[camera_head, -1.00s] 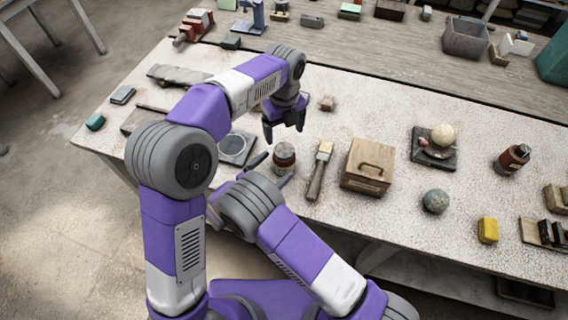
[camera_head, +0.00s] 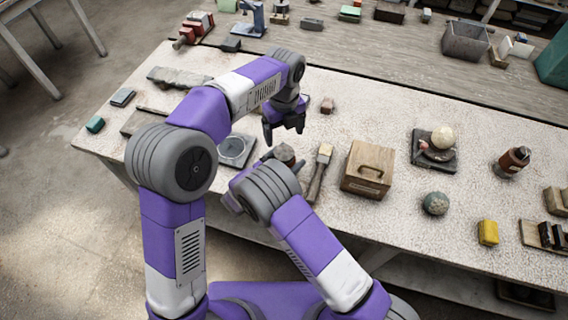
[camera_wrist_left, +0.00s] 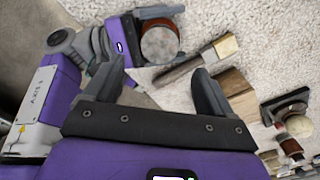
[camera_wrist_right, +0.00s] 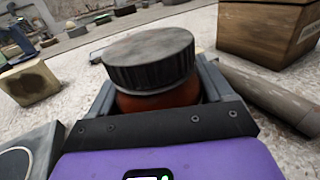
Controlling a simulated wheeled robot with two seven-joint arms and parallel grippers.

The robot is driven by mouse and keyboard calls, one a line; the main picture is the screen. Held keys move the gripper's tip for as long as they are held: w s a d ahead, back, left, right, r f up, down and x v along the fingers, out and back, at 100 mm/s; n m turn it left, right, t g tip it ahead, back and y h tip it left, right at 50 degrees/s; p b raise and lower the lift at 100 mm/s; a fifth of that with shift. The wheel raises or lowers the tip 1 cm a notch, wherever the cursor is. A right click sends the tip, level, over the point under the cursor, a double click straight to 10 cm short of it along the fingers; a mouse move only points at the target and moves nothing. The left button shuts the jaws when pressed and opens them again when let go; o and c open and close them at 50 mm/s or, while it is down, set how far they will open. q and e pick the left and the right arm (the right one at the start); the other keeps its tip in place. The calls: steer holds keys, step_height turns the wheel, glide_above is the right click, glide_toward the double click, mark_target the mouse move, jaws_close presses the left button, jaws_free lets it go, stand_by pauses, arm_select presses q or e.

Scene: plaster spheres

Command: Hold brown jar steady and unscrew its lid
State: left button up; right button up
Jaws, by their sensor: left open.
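The brown jar stands upright on the bench with its grey, ridged lid (camera_head: 284,153) on; in the head view my right arm covers its lower part. In the right wrist view the reddish-brown body (camera_wrist_right: 158,101) sits between the fingers of my right gripper (camera_wrist_right: 158,90), below the lid. I cannot tell whether both fingers press on it. The left wrist view shows the lid (camera_wrist_left: 161,44) from above, with a right finger on each side. My left gripper (camera_head: 284,128) is open and empty, above the bench and behind the jar.
A brush (camera_head: 319,172) lies just right of the jar, and a wooden box (camera_head: 368,168) stands beyond it. A round grey disc on a plate (camera_head: 234,149) lies to the left. A small pinkish block (camera_head: 327,105) is behind. A brown bottle (camera_head: 512,161) stands far right.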

mark_target(284, 152)
jaws_close()
arm_select(q)
steer(key=shift+f, duration=4)
steer(key=shift+c, duration=0.3)
